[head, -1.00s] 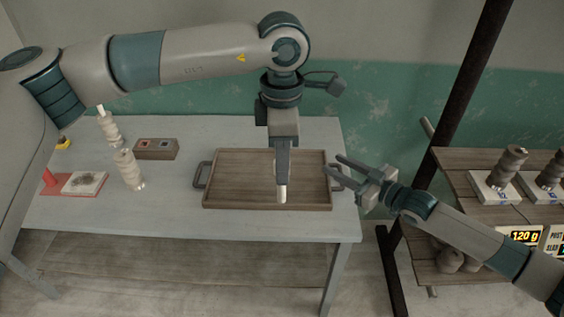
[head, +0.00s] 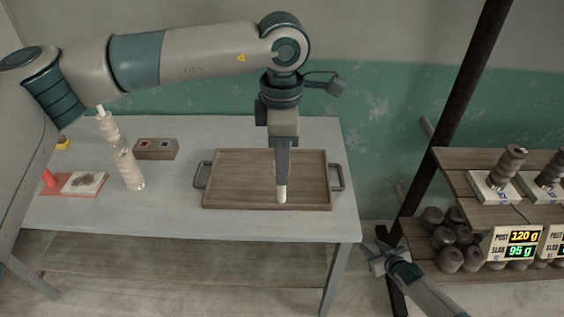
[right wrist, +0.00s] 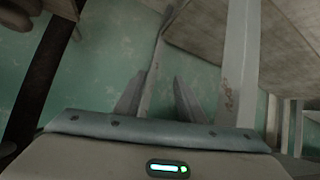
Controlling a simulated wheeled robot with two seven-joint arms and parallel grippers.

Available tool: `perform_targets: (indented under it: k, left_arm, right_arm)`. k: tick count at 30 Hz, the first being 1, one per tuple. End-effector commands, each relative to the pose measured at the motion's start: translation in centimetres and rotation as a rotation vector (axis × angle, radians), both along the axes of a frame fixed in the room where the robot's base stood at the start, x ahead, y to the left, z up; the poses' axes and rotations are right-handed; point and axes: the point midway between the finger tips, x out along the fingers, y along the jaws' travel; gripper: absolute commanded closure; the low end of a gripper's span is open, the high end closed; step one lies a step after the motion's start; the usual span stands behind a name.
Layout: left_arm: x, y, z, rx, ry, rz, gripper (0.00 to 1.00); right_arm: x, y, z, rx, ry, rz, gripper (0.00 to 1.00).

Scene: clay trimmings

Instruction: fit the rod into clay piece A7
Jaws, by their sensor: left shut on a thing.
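My left gripper (head: 282,180) points straight down over the wooden tray (head: 240,199). It is shut on a pale, rod-like piece (head: 282,195), whose lower end shows below the fingertips. My right gripper (head: 375,248) is low beside the table's right end, in front of the shelf post. In the right wrist view its two fingers (right wrist: 160,100) stand apart with nothing between them. Two pale, ringed clay pieces (head: 128,168) stand on the left of the table, one with a white tip. I cannot read an A7 label on any piece.
The shelf rack at right carries dark clay stacks on white slabs (head: 493,190) and several dark rolls (head: 447,238) below. A weight display (head: 520,243) reads 120 g and 95 g.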

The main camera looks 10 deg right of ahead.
Motion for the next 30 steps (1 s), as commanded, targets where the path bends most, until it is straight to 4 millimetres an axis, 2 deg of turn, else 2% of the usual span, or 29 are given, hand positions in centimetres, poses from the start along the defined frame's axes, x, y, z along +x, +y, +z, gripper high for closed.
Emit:
perform_targets:
  k: [1,6,15,21,30]
  left_arm:
    - [0.0,0.0,0.0,0.000,0.000,0.000,1.00]
    - [0.0,0.0,0.0,0.000,0.000,0.000,1.00]
    - [0.0,0.0,0.0,0.000,0.000,0.000,1.00]
    - [0.0,0.0,0.0,0.000,0.000,0.000,1.00]
    - [0.0,0.0,0.0,0.000,0.000,0.000,1.00]
  right_arm:
    - [-1.6,0.3,-2.0,-0.002,0.032,-0.009,0.64]
    - [-6.9,0.8,-7.6,-0.021,0.130,-0.029,0.64]
    - [-17.3,2.5,-16.0,-0.048,0.303,-0.052,0.64]
    - [-25.0,4.2,-20.5,-0.063,0.421,-0.056,0.64]
    - [-37.1,7.4,-25.6,-0.074,0.594,-0.052,0.64]
